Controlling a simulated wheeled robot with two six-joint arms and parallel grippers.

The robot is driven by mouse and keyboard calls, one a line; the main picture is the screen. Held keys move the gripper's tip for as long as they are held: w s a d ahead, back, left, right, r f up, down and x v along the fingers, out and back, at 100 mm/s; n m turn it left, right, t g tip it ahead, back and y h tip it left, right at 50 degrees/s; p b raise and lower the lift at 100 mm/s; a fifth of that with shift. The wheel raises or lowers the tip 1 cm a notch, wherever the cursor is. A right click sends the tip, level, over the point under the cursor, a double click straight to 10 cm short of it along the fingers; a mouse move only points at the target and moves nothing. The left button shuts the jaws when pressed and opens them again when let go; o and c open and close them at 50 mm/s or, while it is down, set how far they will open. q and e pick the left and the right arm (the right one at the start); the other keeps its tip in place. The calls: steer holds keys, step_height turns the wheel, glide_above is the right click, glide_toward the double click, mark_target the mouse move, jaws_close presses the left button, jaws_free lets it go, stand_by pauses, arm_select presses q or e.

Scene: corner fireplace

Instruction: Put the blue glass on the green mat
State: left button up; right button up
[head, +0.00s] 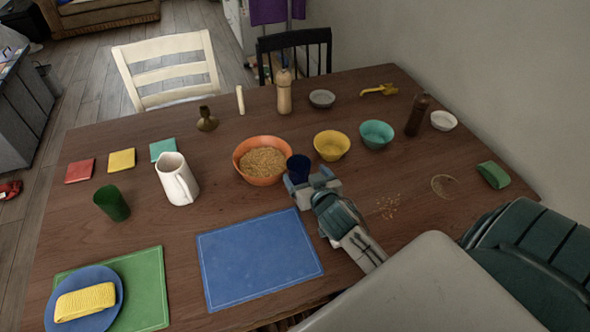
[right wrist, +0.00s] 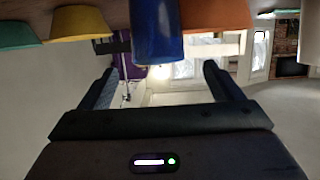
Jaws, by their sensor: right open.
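The dark blue glass (head: 299,167) stands upright on the wooden table, just right of the orange bowl. My right gripper (head: 309,182) is open at the near side of the glass. In the right wrist view, which looks upside down, the blue glass (right wrist: 157,32) shows ahead, between the two spread fingers (right wrist: 158,88). I cannot tell whether they touch it. The green mat (head: 151,285) lies at the table's near left. A blue plate (head: 106,308) with a yellow folded cloth or sponge (head: 84,301) covers much of its left part. My left gripper is not in view.
A blue mat (head: 258,262) lies bare between the glass and the green mat. A white pitcher (head: 178,181) and a green glass (head: 112,204) stand at left. The orange bowl (head: 248,177) holds grain. Yellow (head: 331,146) and teal (head: 376,135) bowls stand behind the gripper.

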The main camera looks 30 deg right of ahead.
mark_target(295, 158)
steer(key=shift+w+d, duration=0.25)
steer(key=shift+w, duration=0.65)
steer(key=shift+p+x, duration=0.35)
steer(key=shift+x, duration=0.45)
steer(key=p+x, duration=0.1)
steer(key=x, duration=0.3)
steer(key=shift+w+d+f+p, duration=0.15)
steer(key=shift+w+f+p, duration=0.1)
steer(key=shift+p, duration=0.15)
steer(key=shift+w+f, duration=0.15)
steer(key=shift+w, duration=0.1)
steer(key=c, duration=1.2)
steer(key=shift+d, duration=0.1)
